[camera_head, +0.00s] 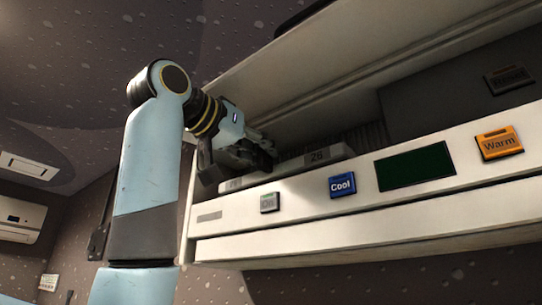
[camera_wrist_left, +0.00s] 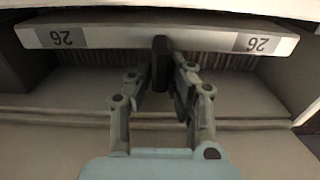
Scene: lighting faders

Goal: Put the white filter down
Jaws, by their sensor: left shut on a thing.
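The white filter (camera_head: 318,157) is a long pale bar with "26" labels and a dark pleated part behind its front edge. In the head view it lies across the long recess above the button panel, partly hidden by my left gripper (camera_head: 262,152). In the left wrist view the filter (camera_wrist_left: 110,37) spans the top of the picture, its labels upside down. My left gripper (camera_wrist_left: 168,75) is shut on the filter near its middle, at a dark upright piece. I cannot tell whether the filter's underside touches the recess. My right gripper is not in view.
The white panel (camera_head: 425,210) below carries a grey button (camera_head: 269,203), a blue "Cool" button (camera_head: 342,184), a dark green screen (camera_head: 415,166) and an orange "Warm" button (camera_head: 499,143). A raised pale cover (camera_head: 330,60) hangs above the recess. A wall unit (camera_head: 20,220) is far left.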

